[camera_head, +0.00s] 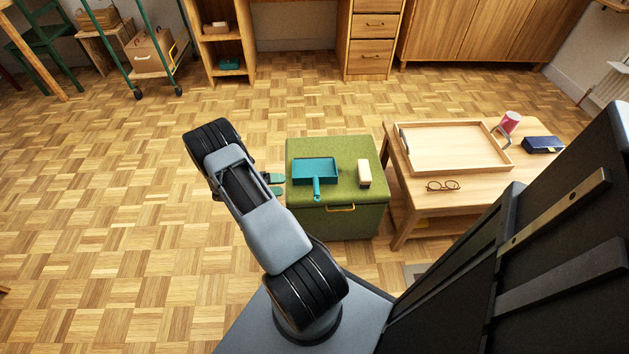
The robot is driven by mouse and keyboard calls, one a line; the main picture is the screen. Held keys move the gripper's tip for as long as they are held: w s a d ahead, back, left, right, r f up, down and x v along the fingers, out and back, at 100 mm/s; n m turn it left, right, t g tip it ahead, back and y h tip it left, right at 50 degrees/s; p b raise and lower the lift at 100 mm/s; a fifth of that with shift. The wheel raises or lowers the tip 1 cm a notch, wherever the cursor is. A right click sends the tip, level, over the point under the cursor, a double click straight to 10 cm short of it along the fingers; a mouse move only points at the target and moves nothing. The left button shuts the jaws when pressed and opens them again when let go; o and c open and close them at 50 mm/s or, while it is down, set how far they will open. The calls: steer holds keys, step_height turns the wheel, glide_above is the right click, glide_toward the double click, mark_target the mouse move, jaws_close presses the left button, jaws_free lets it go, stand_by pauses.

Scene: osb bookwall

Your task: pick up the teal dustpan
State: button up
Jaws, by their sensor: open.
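The teal dustpan (315,172) lies on top of a green ottoman (350,210), left of its middle. Its wide pan is at the back, and its short handle points toward me, near the ottoman's front edge. My gripper (275,184) is just left of the ottoman, apart from the dustpan. Only its fingers show past my arm; they are open, with nothing seen between them. The rest of the gripper is hidden behind my arm.
A cream block-like object (364,174) lies right of the dustpan on the ottoman. The floor at left is clear.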

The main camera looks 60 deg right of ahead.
steer(key=b, duration=0.1)
glide_toward(316, 182)
steer(key=s+d+f, duration=0.2)
steer(key=shift+d+f, duration=0.3)
steer(key=shift+d, duration=0.1)
steer(key=shift+b+x, duration=1.2)
steer(key=shift+x, duration=2.1)
steer(key=shift+w+d+r, duration=0.1)
steer(key=shift+w+d, duration=0.05)
steer(key=c, duration=1.2)
